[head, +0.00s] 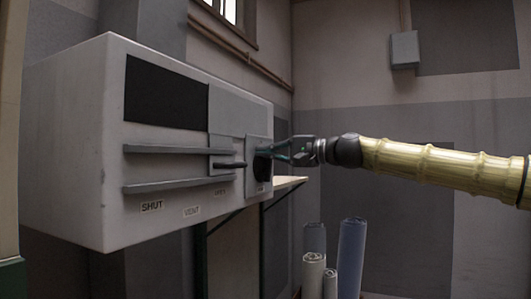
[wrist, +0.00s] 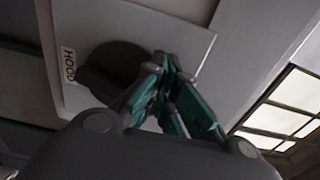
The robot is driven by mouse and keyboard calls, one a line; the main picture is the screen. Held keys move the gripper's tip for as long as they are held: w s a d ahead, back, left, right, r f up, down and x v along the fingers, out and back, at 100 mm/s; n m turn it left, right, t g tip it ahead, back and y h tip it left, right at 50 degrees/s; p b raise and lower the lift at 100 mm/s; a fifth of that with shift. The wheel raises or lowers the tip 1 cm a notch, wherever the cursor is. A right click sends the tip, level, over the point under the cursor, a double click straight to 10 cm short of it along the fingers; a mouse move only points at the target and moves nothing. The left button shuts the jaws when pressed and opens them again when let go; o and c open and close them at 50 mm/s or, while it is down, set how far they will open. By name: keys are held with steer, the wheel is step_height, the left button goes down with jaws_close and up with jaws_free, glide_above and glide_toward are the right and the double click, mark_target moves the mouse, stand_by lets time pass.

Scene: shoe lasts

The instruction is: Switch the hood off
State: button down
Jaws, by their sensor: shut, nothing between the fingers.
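The hood's switch is a dark round knob (head: 262,163) on a light plate at the right end of a grey wall-mounted box (head: 75,130). In the wrist view the knob (wrist: 112,65) sits on the plate beside a label reading HOOD (wrist: 69,66). My gripper (head: 268,151) is at the knob, its fingers shut. In the wrist view the teal fingertips (wrist: 168,62) come together over the knob's right edge, with nothing seen between them. I cannot tell whether they touch it. The fingers hide part of the knob, and its setting cannot be read.
The box front has a dark panel (head: 165,95), two horizontal rails (head: 170,186), and a slider handle (head: 230,165) left of the knob. Labels below read SHUT and VENT. Several rolls (head: 352,255) stand below right. A shelf (head: 288,185) sticks out behind the box.

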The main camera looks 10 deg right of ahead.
steer(key=shift+w+d, duration=0.15)
steer(key=shift+w, duration=0.05)
steer(key=shift+w+d, duration=0.45)
steer(key=shift+w, duration=0.3)
steer(key=shift+w+d+f, duration=0.3)
steer(key=shift+w+d, duration=0.1)
steer(key=shift+w, duration=0.1)
steer(key=shift+f, duration=0.1)
stand_by(0.4)
